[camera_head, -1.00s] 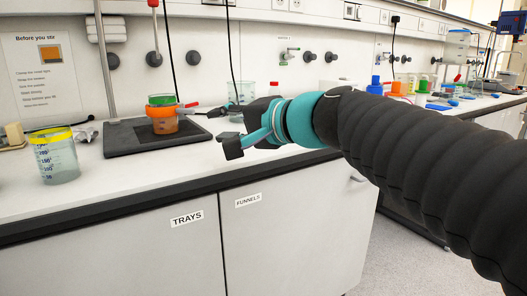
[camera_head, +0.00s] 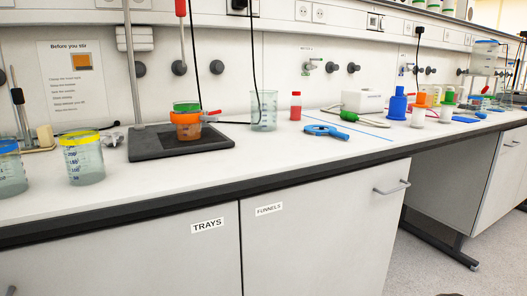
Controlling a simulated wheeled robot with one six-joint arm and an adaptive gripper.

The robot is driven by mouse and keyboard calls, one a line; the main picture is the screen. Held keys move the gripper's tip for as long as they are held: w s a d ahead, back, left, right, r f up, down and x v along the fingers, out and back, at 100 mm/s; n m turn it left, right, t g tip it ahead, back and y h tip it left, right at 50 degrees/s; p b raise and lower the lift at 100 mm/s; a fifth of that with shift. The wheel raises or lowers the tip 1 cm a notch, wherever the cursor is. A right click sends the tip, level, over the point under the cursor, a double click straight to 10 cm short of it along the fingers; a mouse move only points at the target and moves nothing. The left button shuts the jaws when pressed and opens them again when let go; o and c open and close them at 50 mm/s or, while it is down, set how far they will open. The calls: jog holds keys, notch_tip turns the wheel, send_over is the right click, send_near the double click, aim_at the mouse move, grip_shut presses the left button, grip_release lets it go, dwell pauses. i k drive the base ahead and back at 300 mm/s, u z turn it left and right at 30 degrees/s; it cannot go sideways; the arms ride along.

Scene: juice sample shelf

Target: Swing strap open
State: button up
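No strap can be clearly made out. An orange cup (camera_head: 186,127) with a green top (camera_head: 186,106) stands on the black base plate (camera_head: 150,147) of a rod stand. A small red piece (camera_head: 212,113) sticks out from the cup's right side; it is too small to tell what it is. A blue ring-shaped tool with a handle (camera_head: 325,132) lies flat on the white bench to the right. My gripper is out of view, so its state and anything in it are hidden.
Yellow-rimmed beakers (camera_head: 83,160) stand at the left. A clear beaker (camera_head: 263,110) and a red-capped vial (camera_head: 295,106) stand behind. A blue bottle (camera_head: 397,103) and other coloured containers are farther right. The front bench strip is clear. Hanging black cables drop behind the cup.

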aim_at(179, 120)
jog(key=u, duration=0.85)
jog(key=k, duration=0.25)
jog(key=z, duration=0.15)
